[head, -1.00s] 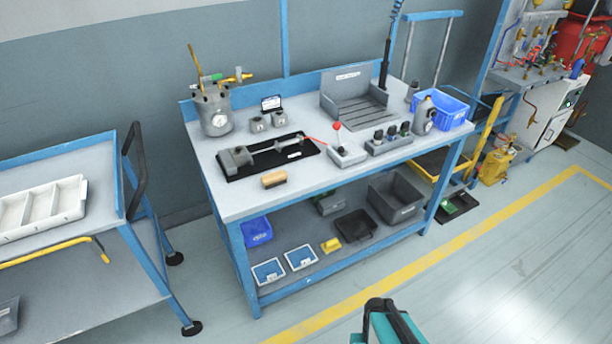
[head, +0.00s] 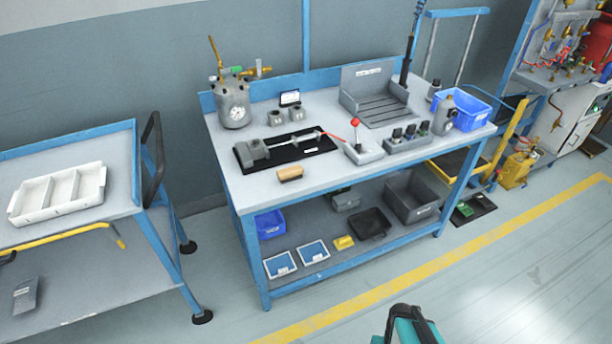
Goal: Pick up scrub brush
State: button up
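The scrub brush (head: 290,173), with a tan wooden top and a dark underside, lies near the front edge of the blue-framed workbench (head: 262,199). It is in front of the black mat (head: 322,147) that holds a grey metal device, and nothing covers it. My gripper's fingers are not in view. Only a teal and black part of my own body shows at the bottom edge, well away from the brush.
A pressure pot (head: 234,110), a red-knobbed lever box (head: 362,151) and a blue bin (head: 462,108) stand on the bench. Bins and trays fill its lower shelf. A cart (head: 115,150) with a white divided tray (head: 58,193) stands left. The floor in front is clear.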

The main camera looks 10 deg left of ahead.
aim_at(284, 175)
jog(key=z, duration=0.05)
jog(key=k, duration=1.25)
jog(key=u, duration=3.2)
jog(key=i, duration=0.1)
jog(key=z, duration=1.35)
jog(key=i, duration=0.95)
